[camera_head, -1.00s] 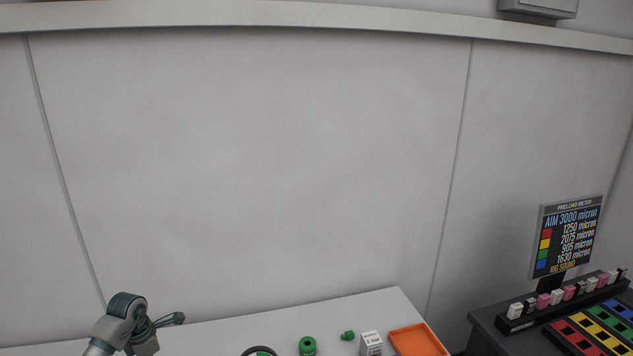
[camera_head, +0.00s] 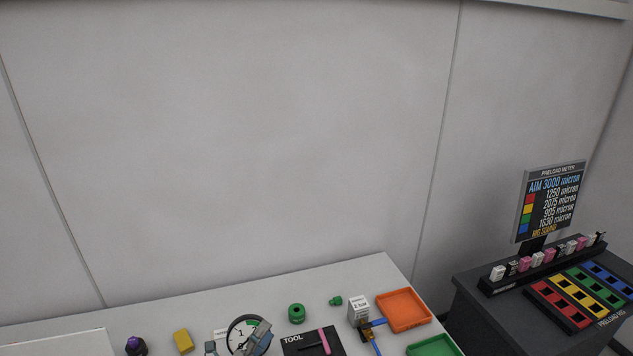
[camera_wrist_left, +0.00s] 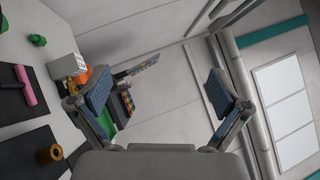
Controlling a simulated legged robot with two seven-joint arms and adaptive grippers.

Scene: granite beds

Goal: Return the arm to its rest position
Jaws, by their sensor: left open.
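The rest of the left arm is below the head view. My right gripper is in neither view.
A dark rig (camera_head: 480,300) with a meter sign (camera_head: 551,200) stands to the right.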

